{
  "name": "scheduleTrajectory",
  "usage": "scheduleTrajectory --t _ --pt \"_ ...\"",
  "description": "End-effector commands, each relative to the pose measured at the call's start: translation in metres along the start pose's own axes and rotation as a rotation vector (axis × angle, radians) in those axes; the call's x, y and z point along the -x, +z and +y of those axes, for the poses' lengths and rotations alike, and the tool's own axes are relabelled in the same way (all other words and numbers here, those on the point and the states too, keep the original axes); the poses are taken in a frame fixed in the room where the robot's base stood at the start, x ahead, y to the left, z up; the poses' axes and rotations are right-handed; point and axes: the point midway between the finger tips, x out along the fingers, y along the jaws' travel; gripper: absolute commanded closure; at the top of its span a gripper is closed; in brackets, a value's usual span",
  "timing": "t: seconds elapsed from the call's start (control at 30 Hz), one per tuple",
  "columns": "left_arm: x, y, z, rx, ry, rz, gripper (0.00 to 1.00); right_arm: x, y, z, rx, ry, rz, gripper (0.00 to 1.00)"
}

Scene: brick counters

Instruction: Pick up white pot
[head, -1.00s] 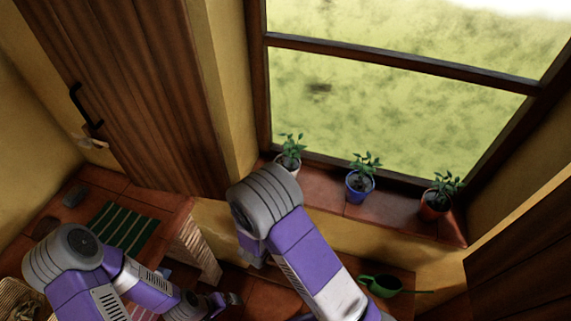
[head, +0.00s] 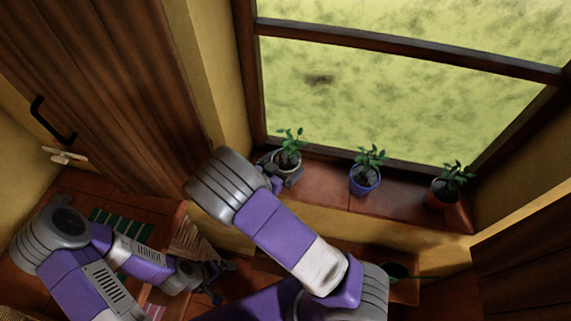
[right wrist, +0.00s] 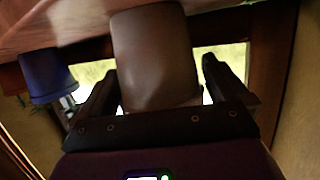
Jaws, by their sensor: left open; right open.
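The white pot (head: 287,163) with a green plant stands upright at the left end of the window sill in the head view. My right gripper (head: 283,178) is at the pot, partly hidden by my own arm. In the right wrist view the pot (right wrist: 155,50) looks grey in shadow and appears upside down. It sits between the two open fingers of my right gripper (right wrist: 157,75), with a gap showing on each side. My left gripper (head: 217,284) is open, low on the left over the lower counter area, far from the pot.
A blue pot (head: 365,180) and a red pot (head: 442,194) stand further right on the tiled sill (head: 405,206). The window frame (head: 400,172) is close behind. A wooden door (head: 100,90) is at left. A green can (head: 398,270) is below, partly hidden.

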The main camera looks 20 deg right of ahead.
Motion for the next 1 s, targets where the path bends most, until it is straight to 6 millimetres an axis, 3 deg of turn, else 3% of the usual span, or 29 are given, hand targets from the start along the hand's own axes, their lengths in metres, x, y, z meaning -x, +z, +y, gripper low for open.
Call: scheduleTrajectory --t 0.33,0.7,1.0 --pt "0.0005 0.0002 0.0002 0.000 0.000 0.000 0.00 -0.0099 0.0009 0.0001 0.002 -0.001 -0.001 0.00" --pt "0.0005 0.0002 0.0002 0.000 0.000 -0.001 0.00 -0.0096 0.0007 0.0001 0.001 -0.001 -0.001 0.57" --pt "0.0008 0.0003 0.0003 0.000 0.000 -0.001 0.00 -0.0084 -0.0043 -0.0004 -0.002 -0.001 0.001 0.58"
